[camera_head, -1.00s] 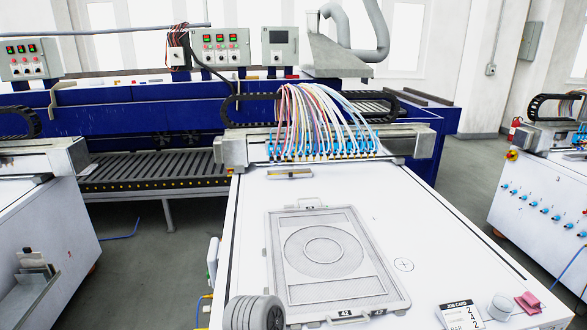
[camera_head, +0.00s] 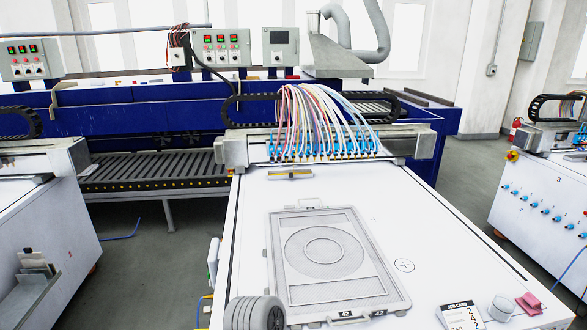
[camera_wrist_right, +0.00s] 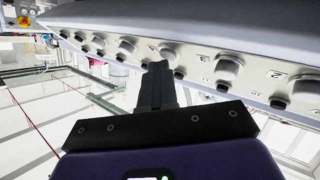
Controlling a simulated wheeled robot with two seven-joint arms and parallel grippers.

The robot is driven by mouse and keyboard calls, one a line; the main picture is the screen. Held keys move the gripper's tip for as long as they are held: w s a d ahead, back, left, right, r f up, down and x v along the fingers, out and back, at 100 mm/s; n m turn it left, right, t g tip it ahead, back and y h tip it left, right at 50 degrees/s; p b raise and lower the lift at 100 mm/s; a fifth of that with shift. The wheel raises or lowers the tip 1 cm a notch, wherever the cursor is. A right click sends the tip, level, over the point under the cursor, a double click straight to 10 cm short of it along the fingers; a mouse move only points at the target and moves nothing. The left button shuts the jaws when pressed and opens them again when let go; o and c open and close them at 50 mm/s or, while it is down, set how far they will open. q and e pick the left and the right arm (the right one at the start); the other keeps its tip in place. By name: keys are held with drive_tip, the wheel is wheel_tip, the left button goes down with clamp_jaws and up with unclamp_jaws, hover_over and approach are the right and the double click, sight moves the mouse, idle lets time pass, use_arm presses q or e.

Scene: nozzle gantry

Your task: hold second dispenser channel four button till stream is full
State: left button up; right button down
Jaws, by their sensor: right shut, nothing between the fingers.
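In the right wrist view my right gripper (camera_wrist_right: 157,70) is shut and empty. Its dark fingertips are at the lower edge of a grey dispenser panel (camera_wrist_right: 200,22), close to a row of knobs and small dark buttons. One knob (camera_wrist_right: 169,53) is just right of the tips and a dark button (camera_wrist_right: 179,73) is beside them. I cannot tell whether the tips touch a button. In the head view a nozzle gantry (camera_head: 325,148) with coloured tubes spans a white table. No stream is discernible. My left gripper is out of view.
A framed screen (camera_head: 283,290) lies on the white table (camera_head: 440,240). A job card (camera_head: 460,315), a cup (camera_head: 502,307) and a pink block (camera_head: 530,302) are at the front right. Another station with blue fittings (camera_head: 545,210) stands at the right. The table's right half is mostly clear.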

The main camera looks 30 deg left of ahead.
idle(0.3)
drive_tip(key=shift+s+d+r+p, duration=0.35)
drive_tip(key=shift+s+r, duration=0.05)
drive_tip(key=shift+r, duration=0.3)
drive_tip(key=shift+r, duration=0.1)
drive_tip(key=shift+s+d+r+p, duration=0.3)
drive_tip(key=shift+s+r+p, duration=0.1)
drive_tip(key=shift+r, duration=0.25)
drive_tip(key=shift+s+d+r+p, duration=0.3)
drive_tip(key=shift+s+r, duration=0.05)
drive_tip(key=shift+r, duration=0.35)
drive_tip(key=shift+s+d+r+p, duration=0.3)
drive_tip(key=shift+s+r+p, duration=0.1)
drive_tip(key=shift+r, duration=0.25)
